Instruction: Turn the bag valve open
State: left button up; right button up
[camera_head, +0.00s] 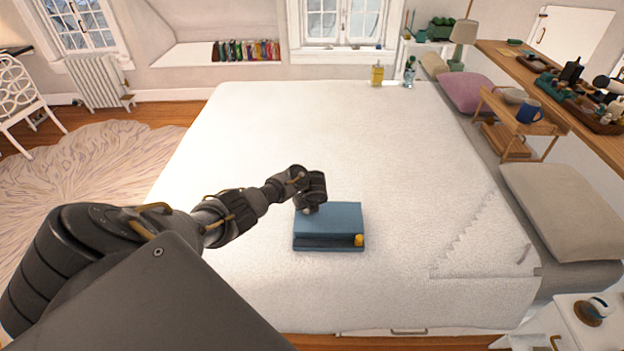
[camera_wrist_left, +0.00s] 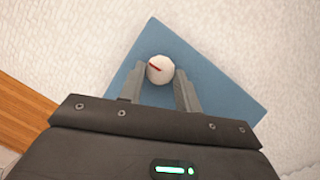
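A blue block-like bag (camera_head: 340,219) lies on the white bed, with a small yellow part (camera_head: 359,240) at its front right corner. In the left wrist view the bag (camera_wrist_left: 222,92) lies below my gripper. A round white knob with a red mark (camera_wrist_left: 160,69), seemingly the valve, shows on it. My left gripper (camera_head: 312,208) points down over the bag's left part. In the wrist view the gripper (camera_wrist_left: 160,80) has a finger at either side of the knob, close to its edges. Whether they press on it I cannot tell. My right gripper is not in view.
The bed (camera_head: 300,120) is clear around the bag. A yellow bottle (camera_head: 377,75) and a clear bottle (camera_head: 410,72) stand at its far edge. Pillows (camera_head: 565,210) and a small wooden tray table (camera_head: 515,125) with a blue mug (camera_head: 530,111) are at the right.

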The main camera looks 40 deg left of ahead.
pick_arm(q)
jog(key=shift+c, duration=0.7)
